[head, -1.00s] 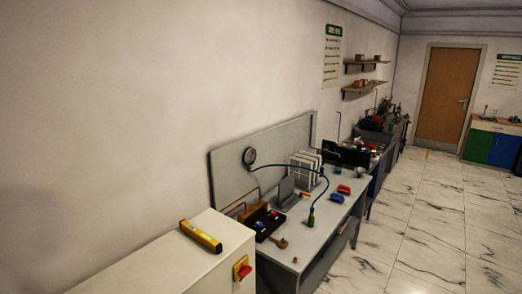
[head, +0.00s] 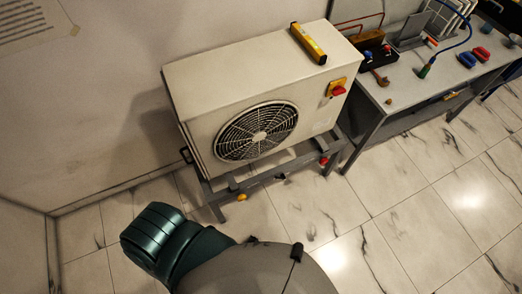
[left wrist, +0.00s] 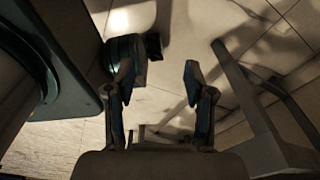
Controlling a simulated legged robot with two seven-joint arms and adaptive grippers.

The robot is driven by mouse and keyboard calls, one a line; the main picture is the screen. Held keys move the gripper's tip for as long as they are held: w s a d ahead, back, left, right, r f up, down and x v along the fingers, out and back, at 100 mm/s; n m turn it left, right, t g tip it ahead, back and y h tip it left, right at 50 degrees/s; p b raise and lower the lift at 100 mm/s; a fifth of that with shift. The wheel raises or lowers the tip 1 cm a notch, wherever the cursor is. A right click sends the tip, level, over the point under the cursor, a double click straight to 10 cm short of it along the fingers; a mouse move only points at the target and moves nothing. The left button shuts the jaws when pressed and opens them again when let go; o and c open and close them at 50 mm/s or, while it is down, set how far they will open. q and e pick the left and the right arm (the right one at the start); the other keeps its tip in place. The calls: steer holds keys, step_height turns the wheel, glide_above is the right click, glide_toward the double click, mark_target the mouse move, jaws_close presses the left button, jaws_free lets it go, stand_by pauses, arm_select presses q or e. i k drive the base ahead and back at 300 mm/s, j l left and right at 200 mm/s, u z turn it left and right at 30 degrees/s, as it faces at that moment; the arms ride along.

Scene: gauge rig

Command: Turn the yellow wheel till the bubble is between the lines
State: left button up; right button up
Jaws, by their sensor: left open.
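In the head view a yellow spirit level (head: 308,43) lies on top of a cream fan unit (head: 230,77). Its bubble and lines are too small to make out. A small yellow wheel (head: 241,197) shows low on the front of the grey stand (head: 270,170) under the unit. A red knob (head: 323,160) is at the stand's right end. My left gripper (left wrist: 158,76) shows in the left wrist view, open and empty, with tiled floor beyond its fingers. It is not in the head view, and its distance from the wheel cannot be told. My right gripper is not in view.
A red and yellow switch (head: 337,87) is on the unit's right side. A grey workbench (head: 410,92) with tools and a blue hose stands to the right. The marble floor (head: 390,215) in front is clear. A wall is behind and at left.

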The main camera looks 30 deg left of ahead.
mark_target(241, 197)
steer(key=k+l+u, duration=0.1)
steer(key=u, duration=0.3)
steer(key=k+u, duration=0.2)
steer(key=u, duration=0.2)
steer(key=k+u, duration=0.2)
steer(key=u, duration=0.25)
